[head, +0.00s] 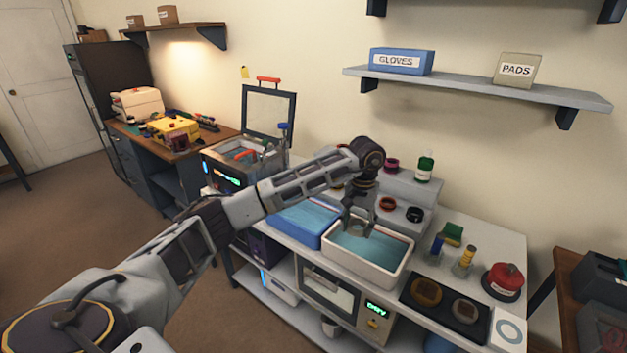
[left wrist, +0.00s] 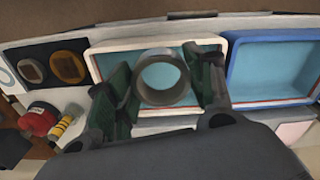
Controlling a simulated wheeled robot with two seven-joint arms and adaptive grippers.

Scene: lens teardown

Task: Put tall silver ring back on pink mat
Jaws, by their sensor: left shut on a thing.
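The tall silver ring (left wrist: 165,100) is held between the two fingers of my left gripper (left wrist: 163,84) in the left wrist view, its open bore facing the camera. In the head view my left gripper (head: 357,224) points down over the white tub (head: 385,277) of teal liquid. The ring (head: 357,230) shows small between the fingertips there, partly hidden by them. I cannot tell whether it touches the liquid. My right gripper is not in view.
A blue tub (head: 292,228) stands left of the white one. A grey stepped stand (head: 402,190) with small rings and a green bottle (head: 425,166) is behind. A black tray (head: 440,318) with two round parts and a red can (head: 503,281) are to the right.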

